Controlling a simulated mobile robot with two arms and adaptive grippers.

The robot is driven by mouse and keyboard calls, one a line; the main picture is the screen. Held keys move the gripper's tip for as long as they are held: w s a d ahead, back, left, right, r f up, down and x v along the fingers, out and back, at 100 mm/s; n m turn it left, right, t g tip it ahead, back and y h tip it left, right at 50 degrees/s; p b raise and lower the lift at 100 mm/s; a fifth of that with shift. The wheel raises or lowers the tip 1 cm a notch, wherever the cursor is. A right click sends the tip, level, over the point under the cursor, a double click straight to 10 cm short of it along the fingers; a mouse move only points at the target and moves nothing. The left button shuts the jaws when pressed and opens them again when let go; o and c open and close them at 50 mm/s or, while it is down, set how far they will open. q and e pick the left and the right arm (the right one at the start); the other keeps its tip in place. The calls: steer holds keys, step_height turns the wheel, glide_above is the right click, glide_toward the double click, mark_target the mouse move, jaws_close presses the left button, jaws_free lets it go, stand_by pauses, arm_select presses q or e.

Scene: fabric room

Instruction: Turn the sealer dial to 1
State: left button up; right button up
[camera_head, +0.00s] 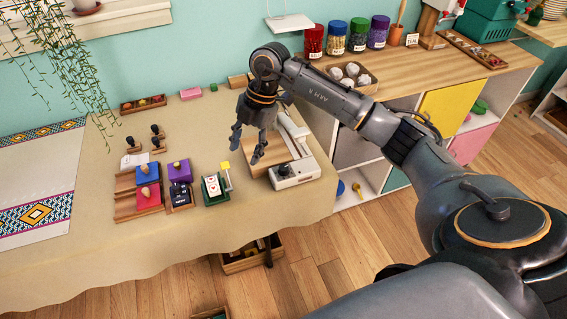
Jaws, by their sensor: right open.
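The sealer (305,172) is a white and wooden device near the right end of the cloth-covered table. Its dial looks like the small dark round knob (284,169) on the front of the white body. The number it points at is too small to read. My right gripper (246,152) is open and empty, fingers pointing down, above the table just left of the sealer. It appears apart from the dial. My left gripper is not in view.
A green card stand (214,189) with a yellow-topped post stands left of the sealer. Red, blue and purple stamp boxes (179,171) stand further left. A wooden counter with jars (357,35) runs behind my arm. The table's front left is clear beside a patterned runner (40,180).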

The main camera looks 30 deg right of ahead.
mark_target(284, 167)
steer(key=d+r+m+g+h, duration=0.1)
steer(key=d+r+m+h, duration=0.2)
steer(key=d, duration=0.7)
steer(key=shift+h, duration=0.4)
steer(key=f, duration=0.4)
steer(key=s+f, duration=0.1)
steer(key=f, duration=0.4)
steer(key=f+p, duration=0.1)
steer(key=f, duration=0.4)
steer(key=shift+s+a, duration=0.1)
steer(key=shift+s, duration=0.1)
jaws_close()
